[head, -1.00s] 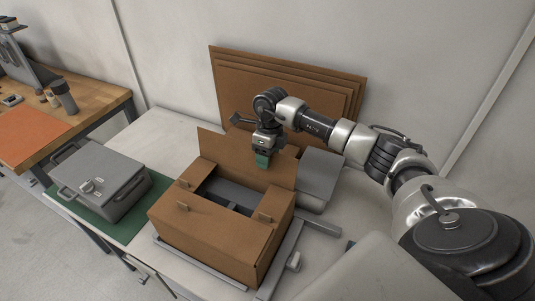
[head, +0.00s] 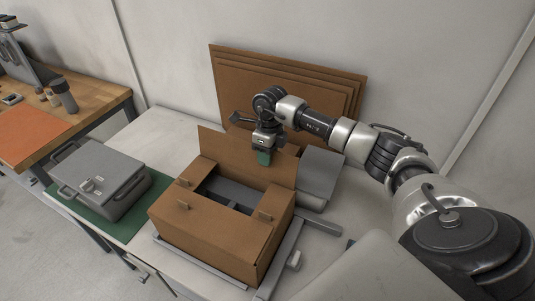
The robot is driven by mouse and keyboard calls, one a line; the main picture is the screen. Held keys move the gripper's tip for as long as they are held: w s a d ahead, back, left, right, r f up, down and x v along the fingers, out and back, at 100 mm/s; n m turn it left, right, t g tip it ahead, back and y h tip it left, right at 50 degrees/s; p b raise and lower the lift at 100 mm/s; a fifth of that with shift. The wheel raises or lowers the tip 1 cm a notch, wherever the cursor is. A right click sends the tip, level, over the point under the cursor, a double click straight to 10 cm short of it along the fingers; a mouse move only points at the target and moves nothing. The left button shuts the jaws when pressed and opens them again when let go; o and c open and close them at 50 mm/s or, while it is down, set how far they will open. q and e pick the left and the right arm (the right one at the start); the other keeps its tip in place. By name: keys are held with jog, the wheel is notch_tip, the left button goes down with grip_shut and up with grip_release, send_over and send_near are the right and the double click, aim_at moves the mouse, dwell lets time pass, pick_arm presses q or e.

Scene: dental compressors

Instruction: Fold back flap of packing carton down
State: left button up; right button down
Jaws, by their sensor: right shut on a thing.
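The packing carton (head: 215,238) is an open brown box on the white bench, with a dark grey interior showing through its top. Its back flap (head: 222,150) stands up along the far edge. My right gripper (head: 263,158), with green fingertips, is at the right part of the back flap and is shut on it. The fingertips partly cover the flap there, and the exact contact is small in the picture. My left gripper is not in view.
A grey metal case (head: 100,180) sits on a green mat (head: 150,208) left of the carton. Flat brown cardboard sheets (head: 290,85) lean on the wall behind. Grey metal rails (head: 283,262) border the carton's front and right. A grey block (head: 320,175) stands right of the flap.

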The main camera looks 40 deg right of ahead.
aim_at(264, 169)
jog(key=shift+a, duration=0.15)
jog(key=shift+s+a+r+t+h+b, duration=0.1)
jog(key=shift+s+a+t+h+b, duration=0.2)
jog(key=shift+h, duration=0.4)
jog(key=shift+s+a+t+h+b, duration=0.1)
jog(key=shift+a+t+h+b, duration=0.35)
jog(key=shift+h+b, duration=0.15)
jog(key=h+b, duration=0.1)
jog(key=a+t+h+b, duration=0.1)
jog(key=shift+s+a+b, duration=0.3)
jog(key=shift+s+b, duration=0.05)
jog(key=shift+s, duration=0.05)
jog(key=shift+s+a+t+h+b, duration=0.25)
jog(key=shift+a+t+h+b, duration=0.1)
jog(key=shift+h+b, duration=0.45)
jog(key=c, duration=0.9)
grip_release()
